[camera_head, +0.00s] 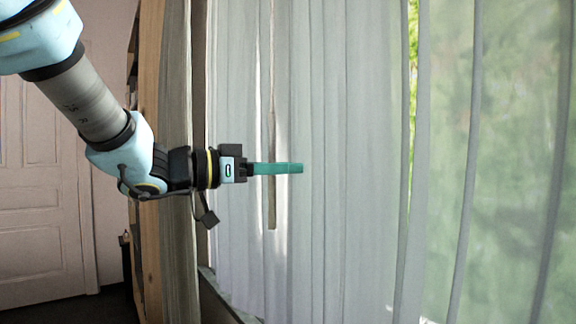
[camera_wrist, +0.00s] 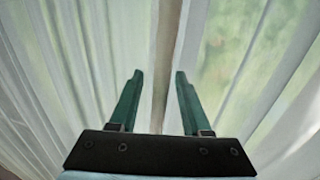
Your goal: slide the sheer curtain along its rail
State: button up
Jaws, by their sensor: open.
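The sheer curtain (camera_head: 340,100) hangs in pale, see-through folds over a window, and its folds also fill the wrist view (camera_wrist: 60,70). Its rail is out of view above. My gripper (camera_head: 302,168) reaches in from the left, with its green fingers crossing in front of the curtain. In the wrist view my gripper (camera_wrist: 159,76) is open, its two fingers apart. A narrow grey-brown strip (camera_head: 271,205) hangs down in front of or among the folds. In the wrist view a similar strip (camera_wrist: 166,50) runs between the fingers. I cannot tell whether the fingers touch the cloth.
A darker, heavier grey curtain (camera_head: 176,250) and a wooden upright (camera_head: 150,240) stand left of the sheer curtain, close behind my arm. A pale panelled door (camera_head: 40,200) is at the far left. Greenery shows through the window on the right.

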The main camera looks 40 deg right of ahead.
jog(key=shift+s+d, duration=0.1)
jog(key=shift+d, duration=0.15)
grip_shut()
dwell(1.4)
